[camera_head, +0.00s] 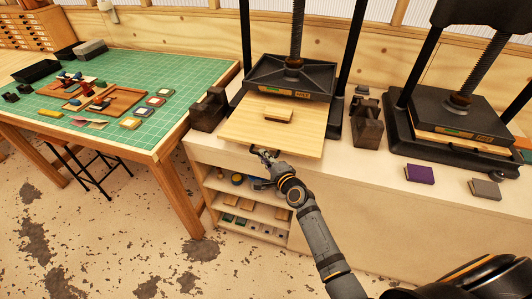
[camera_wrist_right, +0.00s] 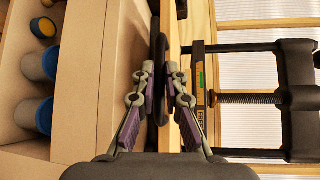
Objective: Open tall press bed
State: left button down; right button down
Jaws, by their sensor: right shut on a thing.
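The tall press (camera_head: 290,75) stands at the middle of the counter with a black plate, a screw and tall black columns. Its pale wooden bed (camera_head: 270,135) sticks out from under the plate towards the counter's front edge, with a small wooden block (camera_head: 278,115) on top. My right gripper (camera_head: 264,154) is at the bed's front edge. In the right wrist view, my right gripper (camera_wrist_right: 160,78) is shut on the bed's dark handle (camera_wrist_right: 158,45), beside the wooden bed edge (camera_wrist_right: 175,48). My left gripper is out of view.
Dark iron weights (camera_head: 209,110) flank the tall press. A second press (camera_head: 455,120) stands at right, near a purple block (camera_head: 420,174) and a grey block (camera_head: 486,189). A table with a green mat (camera_head: 190,75) is at left. Shelves (camera_head: 245,210) hold jars below the counter.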

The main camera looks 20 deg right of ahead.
jog(key=shift+s+a, duration=0.4)
jog(key=shift+s, duration=0.2)
jog(key=c, duration=1.4)
grip_release()
jog(key=v, duration=1.2)
